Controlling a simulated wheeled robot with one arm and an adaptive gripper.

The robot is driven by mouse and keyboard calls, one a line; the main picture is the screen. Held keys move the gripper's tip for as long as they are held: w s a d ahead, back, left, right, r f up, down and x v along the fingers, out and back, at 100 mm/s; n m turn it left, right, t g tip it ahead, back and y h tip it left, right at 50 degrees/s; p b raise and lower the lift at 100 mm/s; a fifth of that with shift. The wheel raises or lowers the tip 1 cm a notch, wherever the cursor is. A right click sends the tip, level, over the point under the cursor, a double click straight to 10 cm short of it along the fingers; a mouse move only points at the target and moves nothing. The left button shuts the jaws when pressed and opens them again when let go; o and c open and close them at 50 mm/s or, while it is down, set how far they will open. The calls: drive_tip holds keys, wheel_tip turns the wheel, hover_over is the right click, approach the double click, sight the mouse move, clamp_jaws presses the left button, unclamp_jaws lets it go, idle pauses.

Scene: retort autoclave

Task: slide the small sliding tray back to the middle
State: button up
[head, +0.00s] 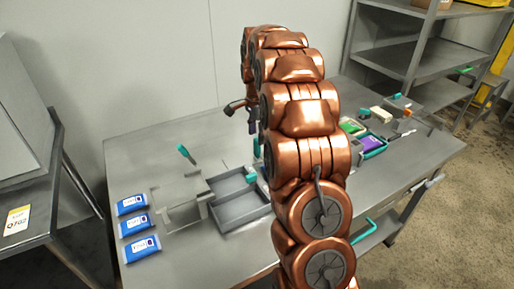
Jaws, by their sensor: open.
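A shallow grey tray (236,214), which looks like the small sliding tray, lies on the steel table left of my arm. A teal grip (250,176) shows at its far right edge. It adjoins a grey box-like fixture (181,214) on its left, where a teal-tipped lever (187,155) sticks up. My gripper (240,113) is beyond the tray, raised and apart from it. Its fingers look open and empty, but my own arm hides part of it. My arm also covers the area right of the tray.
Several blue-and-white packets (135,225) lie at the table's left edge. Right of my arm are a teal-rimmed bin (374,150) with green and purple contents and other small items. A metal rack (425,60) stands back right, a grey cabinet (25,115) left. The table's back left (150,150) is clear.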

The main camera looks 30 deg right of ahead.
sight(257, 147)
drive_tip(key=shift+f+p, duration=0.45)
drive_tip(key=shift+f, duration=2.65)
clamp_jaws()
